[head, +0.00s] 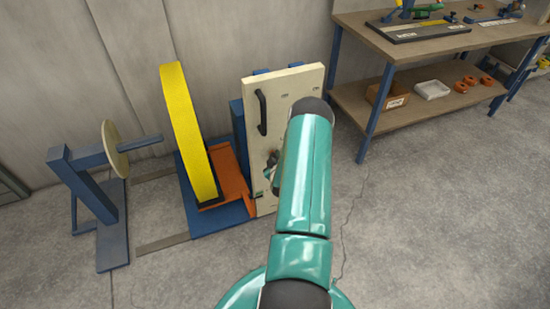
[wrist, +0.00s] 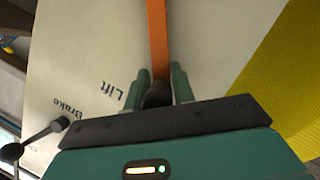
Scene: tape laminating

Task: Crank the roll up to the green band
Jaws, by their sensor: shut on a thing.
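The yellow roll (head: 183,130) stands upright, leaning slightly, over an orange cradle (head: 232,178) on a blue base. Its yellow side also shows at the right of the wrist view (wrist: 292,75). A cream panel (head: 285,85) stands beside it. In the wrist view, the panel (wrist: 85,40) carries the words "Lift" and "Brake". An orange crank arm (wrist: 156,40) ends in a dark grip (wrist: 157,95). My gripper (wrist: 160,88) is shut on this grip, one finger on each side. In the head view my arm hides the gripper and crank. I see no green band in either view.
A brake lever with a black knob (wrist: 11,152) is close to the left of my gripper. A blue stand (head: 85,190) with a round disc (head: 115,150) is at the left. A workbench (head: 440,45) stands at the back right. The floor at the right is clear.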

